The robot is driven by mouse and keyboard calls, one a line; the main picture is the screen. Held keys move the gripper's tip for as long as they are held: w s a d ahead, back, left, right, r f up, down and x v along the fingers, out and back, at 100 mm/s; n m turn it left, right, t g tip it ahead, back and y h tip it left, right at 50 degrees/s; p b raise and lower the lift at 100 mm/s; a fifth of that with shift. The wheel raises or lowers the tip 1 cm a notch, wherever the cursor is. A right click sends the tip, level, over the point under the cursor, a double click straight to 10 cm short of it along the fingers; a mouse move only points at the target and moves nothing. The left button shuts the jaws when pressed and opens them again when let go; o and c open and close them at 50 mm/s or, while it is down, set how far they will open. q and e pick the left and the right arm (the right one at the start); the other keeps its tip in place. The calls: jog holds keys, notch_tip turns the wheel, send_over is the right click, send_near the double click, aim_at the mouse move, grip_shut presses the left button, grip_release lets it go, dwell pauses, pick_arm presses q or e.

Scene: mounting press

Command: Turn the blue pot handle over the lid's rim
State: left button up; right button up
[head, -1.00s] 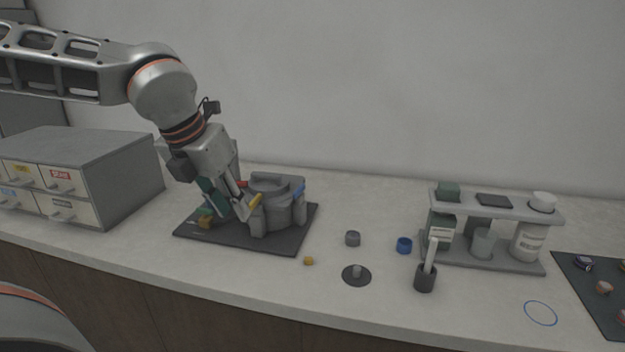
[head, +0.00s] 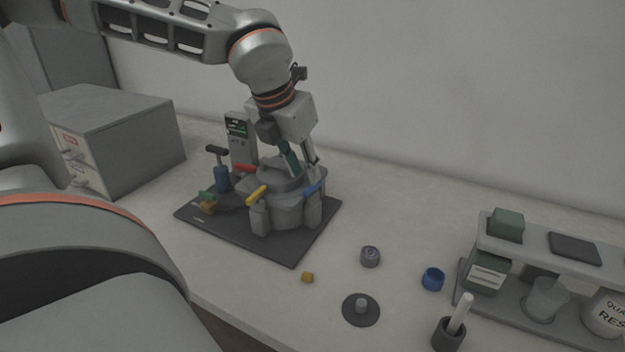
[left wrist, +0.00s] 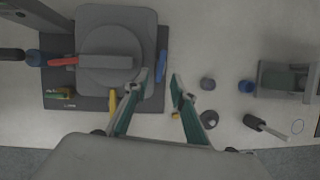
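The grey pot with its round lid (head: 275,175) stands on a dark base plate (head: 215,232). The blue handle (head: 314,188) is on the pot's right side; in the left wrist view the blue handle (left wrist: 162,66) lies along the lid's edge, not across it. The yellow handle (head: 257,194) is at the front and the red handle (head: 245,168) at the left. My left gripper (head: 306,170) points down, just above and beside the blue handle. In the left wrist view its fingers (left wrist: 158,78) are apart with nothing between the tips. Contact cannot be told. My right gripper is not in view.
A drawer cabinet (head: 120,130) stands at the left. A grey cap (head: 370,256), blue ring (head: 433,278), yellow piece (head: 307,277) and dark disc (head: 361,310) lie right of the plate. A shelf stands farther right.

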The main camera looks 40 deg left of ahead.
aim_at(311, 186)
pick_arm(q)
jog(key=x, duration=0.3)
jog(key=shift+w+f, duration=0.3)
jog(key=shift+f, duration=0.25)
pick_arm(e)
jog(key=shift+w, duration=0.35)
pick_arm(q)
grip_shut()
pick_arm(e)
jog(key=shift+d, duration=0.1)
